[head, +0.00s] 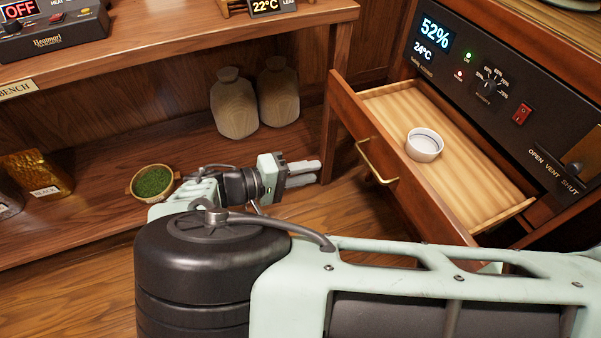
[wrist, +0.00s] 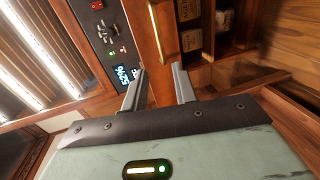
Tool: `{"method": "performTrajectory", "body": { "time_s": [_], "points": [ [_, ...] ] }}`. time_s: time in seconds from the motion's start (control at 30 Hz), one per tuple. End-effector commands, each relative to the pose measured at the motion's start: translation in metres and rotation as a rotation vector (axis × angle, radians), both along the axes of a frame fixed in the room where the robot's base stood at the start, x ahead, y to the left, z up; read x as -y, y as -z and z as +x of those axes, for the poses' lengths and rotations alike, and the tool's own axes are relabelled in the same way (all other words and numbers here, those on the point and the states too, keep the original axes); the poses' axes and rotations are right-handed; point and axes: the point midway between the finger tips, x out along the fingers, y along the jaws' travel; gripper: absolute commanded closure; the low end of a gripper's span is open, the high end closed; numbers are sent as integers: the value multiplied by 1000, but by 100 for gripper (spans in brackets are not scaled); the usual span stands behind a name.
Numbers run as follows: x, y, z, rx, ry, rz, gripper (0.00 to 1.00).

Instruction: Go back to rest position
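My gripper (head: 306,173) is at the middle of the head view, in front of the bench's right leg and left of the open drawer. In the wrist view my gripper (wrist: 160,78) has its two fingers apart with nothing between them. My arm fills the lower part of the head view and hides some of the floor and the drawer's lower end.
The humidity cabinet's drawer (head: 377,100) is pulled out, with a white cup (head: 424,145) in it. A bowl of green leaves (head: 152,182), two pale bottle-shaped bags (head: 235,103) and an amber container (head: 38,173) stand on the lower shelf (head: 95,215).

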Motion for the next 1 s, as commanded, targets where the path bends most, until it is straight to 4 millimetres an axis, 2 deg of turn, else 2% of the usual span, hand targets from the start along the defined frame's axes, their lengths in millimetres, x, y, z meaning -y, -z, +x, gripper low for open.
{"method": "performTrajectory", "body": {
  "time_s": [0.2,0.73,0.87,1.0],
  "points": [
    [-11,-3,-4,0,1,-1,72],
    [-10,-3,-4,-4,4,3,72],
    [2,-6,-3,-71,53,51,72],
    [27,-12,-10,-240,154,188,72]
  ]
}}
